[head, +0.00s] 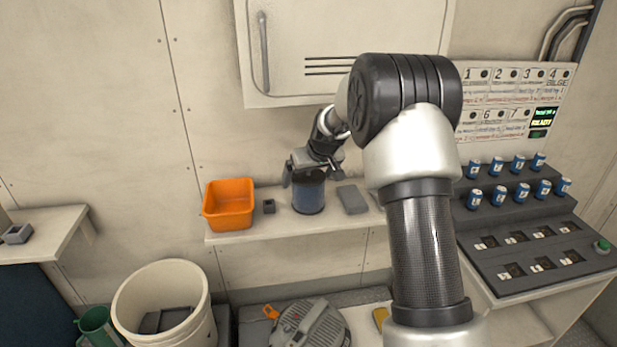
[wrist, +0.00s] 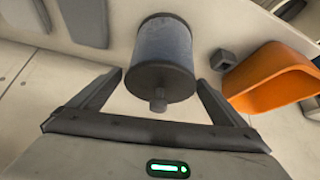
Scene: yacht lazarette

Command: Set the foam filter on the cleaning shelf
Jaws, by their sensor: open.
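A cylinder with dark end caps and a blue-grey body (head: 308,195), likely the foam filter, stands upright on the wall shelf (head: 245,242), likely the cleaning shelf. My gripper (head: 313,176) is above it, pointing down, with its fingers spread on either side of its top. In the wrist view, the cylinder (wrist: 164,50) shows its near cap and small stub between and beyond the open fingers (wrist: 160,80). A gap shows beside each finger, and nothing is gripped. My arm covers the shelf's right part.
An orange tub (head: 229,204) and a small dark block (head: 269,206) stand left of the cylinder; a flat grey block (head: 352,198) lies right. Below are a white bucket (head: 160,290) and grey machine (head: 310,325). A console with blue cans (head: 495,195) is at right.

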